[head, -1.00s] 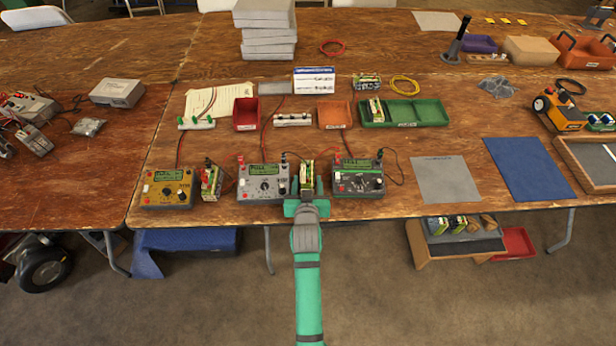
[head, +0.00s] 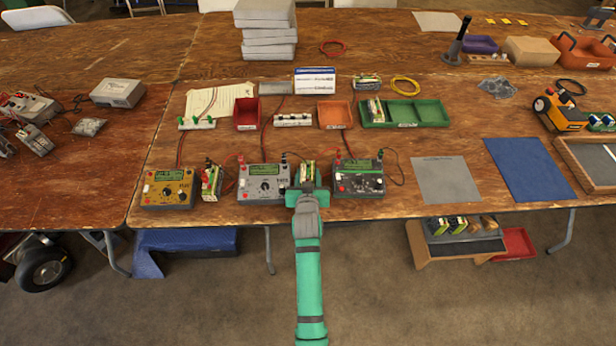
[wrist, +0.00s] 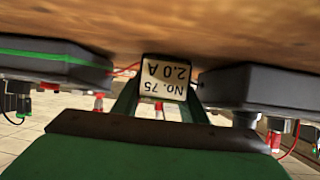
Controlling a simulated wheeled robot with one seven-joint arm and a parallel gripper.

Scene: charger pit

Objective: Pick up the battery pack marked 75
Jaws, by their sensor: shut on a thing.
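The battery pack marked 75 (head: 308,170) stands on the table near its front edge, between two grey chargers. In the wrist view the pack (wrist: 163,78) shows a pale label reading "No. 75 2.0 A", upside down. My gripper (head: 307,187) reaches in from the front edge and is shut on this pack, with one green finger on each side. In the wrist view my gripper (wrist: 161,98) covers the lower part of the picture. I cannot tell whether the pack is clear of the table.
The left grey charger (head: 263,184) and the right grey charger (head: 358,180) stand close on either side. A yellow charger (head: 170,188) and another pack (head: 211,182) are further left. A green tray (head: 432,112) stands behind. A grey mat (head: 445,180) lies empty at right.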

